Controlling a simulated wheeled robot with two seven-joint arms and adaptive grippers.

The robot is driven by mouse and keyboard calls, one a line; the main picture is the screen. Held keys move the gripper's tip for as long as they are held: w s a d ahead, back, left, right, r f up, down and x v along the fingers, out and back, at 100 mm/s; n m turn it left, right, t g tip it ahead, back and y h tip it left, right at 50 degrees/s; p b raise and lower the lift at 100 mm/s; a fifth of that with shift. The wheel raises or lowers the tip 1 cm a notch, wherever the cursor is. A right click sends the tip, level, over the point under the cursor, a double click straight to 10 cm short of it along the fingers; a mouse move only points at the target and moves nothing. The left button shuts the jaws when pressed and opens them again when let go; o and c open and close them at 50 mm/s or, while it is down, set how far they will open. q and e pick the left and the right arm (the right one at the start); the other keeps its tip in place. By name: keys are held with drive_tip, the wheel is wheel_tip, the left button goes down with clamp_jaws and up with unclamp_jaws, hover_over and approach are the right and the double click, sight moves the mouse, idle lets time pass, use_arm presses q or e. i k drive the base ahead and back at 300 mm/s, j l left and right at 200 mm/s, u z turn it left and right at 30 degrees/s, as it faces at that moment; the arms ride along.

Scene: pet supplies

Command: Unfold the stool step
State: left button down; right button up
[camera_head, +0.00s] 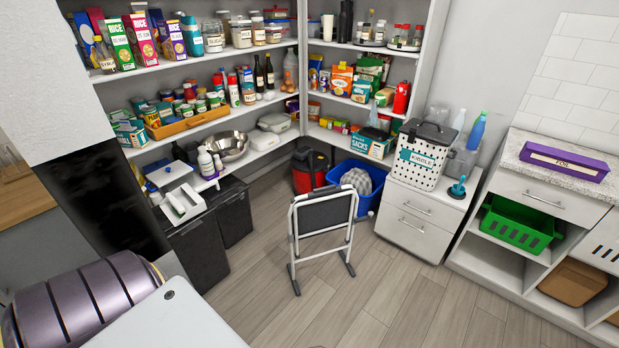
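The step stool (325,212) stands upright on the wood floor in the middle of the view. It has a white tubular frame and a dark grey panel near its top. The panel looks close to upright against the frame, and the legs look close together front to back, so it appears folded. Its feet rest on the floor. Neither of my grippers is in view, and nothing is seen touching the stool.
A blue bin (362,170) and a dark bin with red (310,172) stand behind the stool. A white drawer cabinet (412,220) is at its right, dark bins (200,250) at its left. Stocked shelves fill the corner. Floor (330,315) in front is clear.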

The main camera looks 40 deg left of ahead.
sight(329, 213)
drive_tip(key=i+l+u, duration=0.2)
drive_tip(key=i+u, duration=0.15)
drive_tip(key=i+l+u, duration=0.3)
drive_tip(key=i, duration=0.2)
